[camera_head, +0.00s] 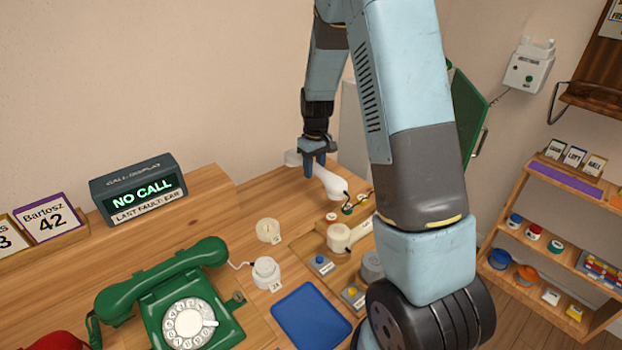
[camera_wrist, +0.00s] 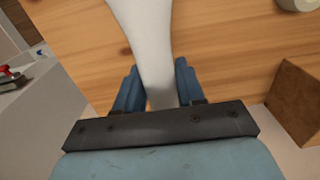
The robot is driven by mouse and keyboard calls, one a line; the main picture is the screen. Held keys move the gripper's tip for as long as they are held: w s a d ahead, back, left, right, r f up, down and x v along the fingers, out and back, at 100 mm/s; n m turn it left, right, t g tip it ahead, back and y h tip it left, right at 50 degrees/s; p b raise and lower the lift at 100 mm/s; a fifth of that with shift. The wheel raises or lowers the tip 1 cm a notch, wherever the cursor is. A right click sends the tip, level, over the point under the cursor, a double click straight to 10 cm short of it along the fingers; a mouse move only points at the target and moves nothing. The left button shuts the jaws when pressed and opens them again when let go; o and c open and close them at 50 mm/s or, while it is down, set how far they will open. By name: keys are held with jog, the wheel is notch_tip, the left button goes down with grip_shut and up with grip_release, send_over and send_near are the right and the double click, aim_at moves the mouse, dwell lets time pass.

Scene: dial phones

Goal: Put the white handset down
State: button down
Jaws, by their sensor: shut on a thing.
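The white handset (camera_head: 330,183) is in my gripper (camera_head: 316,160), near the back right of the wooden desk in the head view. The fingers are shut around its middle. In the wrist view the handset (camera_wrist: 143,38) runs between the two blue fingers (camera_wrist: 155,95) and out of the top of the picture. The wood surface shows behind it. I cannot tell whether the handset touches the desk.
A green dial phone (camera_head: 170,300), a blue mat (camera_head: 311,315) and white round plugs (camera_head: 266,273) stand on the desk. Shelves (camera_head: 560,215) stand at the right. My arm hides part of the desk's right side.

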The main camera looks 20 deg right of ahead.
jog(key=shift+w+f, duration=1.05)
jog(key=shift+f, duration=0.25)
jog(key=shift+w+f, duration=0.1)
jog(key=shift+f, duration=1.5)
jog(key=c, duration=0.7)
grip_release()
